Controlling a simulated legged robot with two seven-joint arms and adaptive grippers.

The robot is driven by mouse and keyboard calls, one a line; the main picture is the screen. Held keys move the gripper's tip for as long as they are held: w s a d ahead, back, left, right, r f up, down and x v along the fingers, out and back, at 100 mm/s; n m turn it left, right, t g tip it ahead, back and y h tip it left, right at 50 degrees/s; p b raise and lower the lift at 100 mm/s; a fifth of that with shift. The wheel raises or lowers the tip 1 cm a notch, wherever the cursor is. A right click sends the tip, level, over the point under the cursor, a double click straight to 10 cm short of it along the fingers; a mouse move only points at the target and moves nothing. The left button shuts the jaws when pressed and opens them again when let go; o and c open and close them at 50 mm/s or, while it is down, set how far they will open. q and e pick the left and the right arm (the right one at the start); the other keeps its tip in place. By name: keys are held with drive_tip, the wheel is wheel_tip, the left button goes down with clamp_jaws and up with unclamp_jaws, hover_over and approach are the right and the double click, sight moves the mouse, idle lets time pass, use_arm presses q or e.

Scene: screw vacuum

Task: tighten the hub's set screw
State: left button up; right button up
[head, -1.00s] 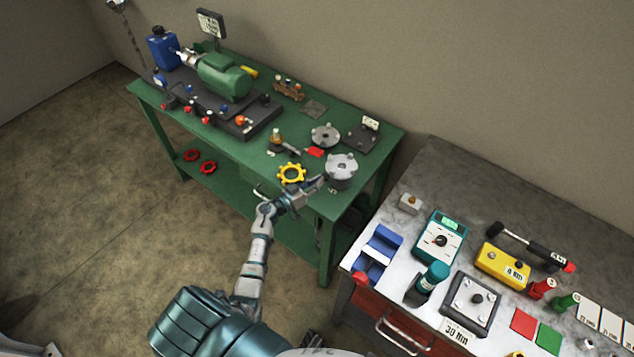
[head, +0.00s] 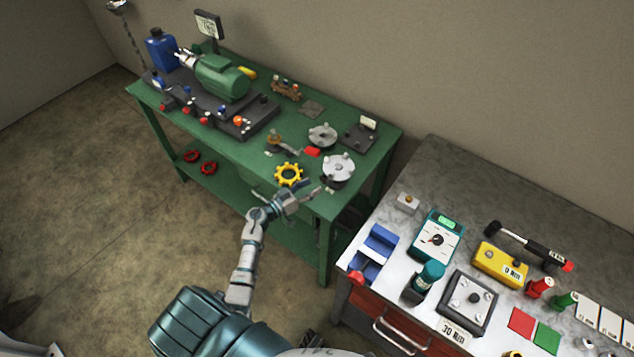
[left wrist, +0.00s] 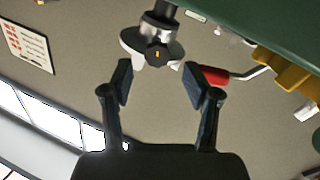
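A silver round hub with knobs on top (head: 338,168) stands at the front right corner of the green bench. A second, similar silver part (head: 323,135) stands behind it. My left gripper (head: 313,191) is by the bench's front edge, just left of and below the front hub. In the left wrist view, a silver flanged part (left wrist: 156,48) with a dark round centre and small orange mark lies beyond my left fingertips (left wrist: 157,84). The fingers are apart with nothing between them. I cannot tell surely which screw is the set screw. My right gripper is not in view.
A yellow gear wheel (head: 288,173) lies left of the hub. A red-handled tool (left wrist: 214,76) shows beside the right finger in the wrist view. A green motor (head: 221,77) stands at the bench's back left. A grey-topped cabinet (head: 440,175) with tools stands at right.

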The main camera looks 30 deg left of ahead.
use_arm(q)
drive_tip(key=v, duration=0.8)
drive_tip(key=shift+s+a, duration=0.25)
drive_tip(key=shift+a, duration=0.1)
